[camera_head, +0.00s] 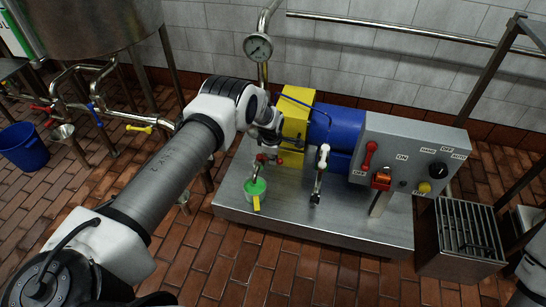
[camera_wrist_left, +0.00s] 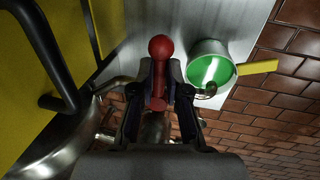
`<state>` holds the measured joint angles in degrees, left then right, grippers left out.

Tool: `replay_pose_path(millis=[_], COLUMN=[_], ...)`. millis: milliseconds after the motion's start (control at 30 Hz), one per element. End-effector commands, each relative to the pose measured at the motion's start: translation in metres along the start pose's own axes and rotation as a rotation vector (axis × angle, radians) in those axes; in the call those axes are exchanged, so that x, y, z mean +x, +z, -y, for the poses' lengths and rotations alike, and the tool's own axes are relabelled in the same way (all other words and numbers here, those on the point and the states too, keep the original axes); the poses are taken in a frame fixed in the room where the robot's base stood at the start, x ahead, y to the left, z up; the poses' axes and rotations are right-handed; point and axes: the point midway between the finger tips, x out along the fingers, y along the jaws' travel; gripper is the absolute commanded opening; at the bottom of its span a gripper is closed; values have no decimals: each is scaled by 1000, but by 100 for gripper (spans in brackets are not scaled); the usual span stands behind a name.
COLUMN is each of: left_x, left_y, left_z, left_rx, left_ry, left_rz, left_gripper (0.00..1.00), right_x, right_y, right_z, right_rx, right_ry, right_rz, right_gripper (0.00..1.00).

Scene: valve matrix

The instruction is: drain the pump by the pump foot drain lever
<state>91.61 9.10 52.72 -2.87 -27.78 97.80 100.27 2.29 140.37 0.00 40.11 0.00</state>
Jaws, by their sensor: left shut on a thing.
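The pump has a yellow housing (camera_head: 297,117) and a blue motor (camera_head: 338,133) on a grey metal base. At its foot is the drain lever, a red rod with a ball knob (camera_wrist_left: 160,48). My left gripper (camera_head: 267,147) reaches down beside the yellow housing. In the left wrist view, its two fingers (camera_wrist_left: 160,90) are shut around the red lever, with the knob standing out beyond them. A cup with a green inside and a yellow handle (camera_wrist_left: 222,70) stands right of the fingers; it also shows in the head view (camera_head: 255,188). The fingers partly hide the lever's lower end.
A control box (camera_head: 412,152) with a red lever, an orange switch and knobs stands right of the motor. A white-handled lever (camera_head: 322,160) is in front of the pump. A slatted metal box (camera_head: 465,235) and a blue bucket (camera_head: 22,146) stand on the brick floor.

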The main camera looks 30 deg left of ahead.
Motion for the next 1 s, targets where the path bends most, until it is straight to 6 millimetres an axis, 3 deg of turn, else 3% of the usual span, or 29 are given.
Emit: replay_pose_path(millis=[33, 67, 100, 467, 567, 800, 1000], left_x=[3, 3, 3, -7, -24, -85, -115], left_y=[5, 5, 5, 3, 4, 6, 7], left_z=[5, 5, 4, 0, 0, 0, 1], left_rx=[0, 0, 1, 2, 3, 4, 5], left_ry=[-10, -10, -9, -1, -1, -1, -4], left_rz=[3, 3, 3, 2, 2, 3, 3], left_gripper=[25, 35, 39, 39, 39, 39, 39], right_x=[1, 1, 1, 0, 0, 0, 0], right_y=[0, 0, 0, 0, 0, 0, 0], right_z=[0, 0, 0, 0, 0, 0, 0], right_rx=[0, 0, 0, 0, 0, 0, 0], right_ry=[0, 0, 0, 0, 0, 0, 0], right_rz=[0, 0, 0, 0, 0, 0, 0], right_gripper=[0, 0, 0, 0, 0, 0, 0])
